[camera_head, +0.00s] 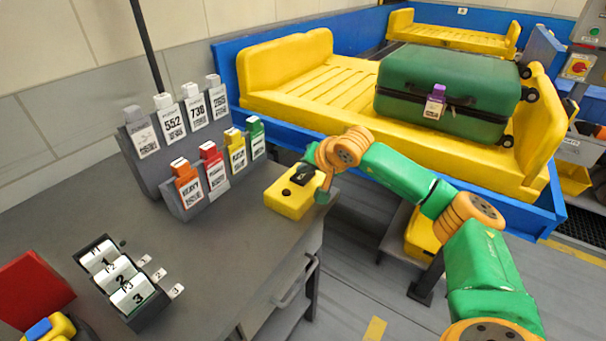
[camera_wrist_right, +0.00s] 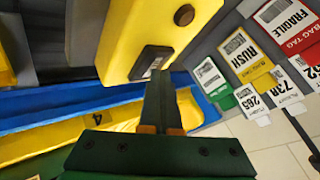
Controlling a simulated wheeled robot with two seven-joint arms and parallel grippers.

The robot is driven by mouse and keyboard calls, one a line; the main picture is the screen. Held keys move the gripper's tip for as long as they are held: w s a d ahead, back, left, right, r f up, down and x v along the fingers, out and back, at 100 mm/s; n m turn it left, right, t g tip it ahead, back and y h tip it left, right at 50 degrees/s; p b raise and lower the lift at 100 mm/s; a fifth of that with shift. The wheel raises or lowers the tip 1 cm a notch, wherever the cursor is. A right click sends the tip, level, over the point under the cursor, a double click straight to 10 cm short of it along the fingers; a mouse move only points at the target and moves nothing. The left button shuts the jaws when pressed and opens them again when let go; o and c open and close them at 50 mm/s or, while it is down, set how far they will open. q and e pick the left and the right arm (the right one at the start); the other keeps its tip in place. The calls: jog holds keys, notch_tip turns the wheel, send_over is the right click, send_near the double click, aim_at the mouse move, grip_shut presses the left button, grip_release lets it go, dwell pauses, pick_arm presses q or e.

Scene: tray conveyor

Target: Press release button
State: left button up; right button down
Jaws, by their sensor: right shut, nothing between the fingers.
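The yellow button box (camera_head: 288,203) sits on the grey desk near its right-hand edge. In the right wrist view the yellow box (camera_wrist_right: 125,30) carries a dark round button (camera_wrist_right: 184,15) and a black rectangular part (camera_wrist_right: 146,62) with a small light label. My right gripper (camera_head: 308,177) is over the box's far end, with its wrist bent down toward it. In the wrist view the gripper's dark fingers (camera_wrist_right: 158,80) are together and empty. Their tips overlap the rectangular part's edge; I cannot tell whether they touch it.
A tag rack (camera_head: 170,165) with several coloured and white tags stands left of the box. A numbered card holder (camera_head: 138,310) and a red block (camera_head: 35,290) are nearer. Beyond the desk, a green suitcase (camera_head: 450,85) lies in a yellow tray (camera_head: 310,85) on the blue-sided conveyor.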

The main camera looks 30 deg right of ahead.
dwell(0.3)
jog(key=shift+r+p, duration=0.8)
jog(key=shift+r, duration=0.05)
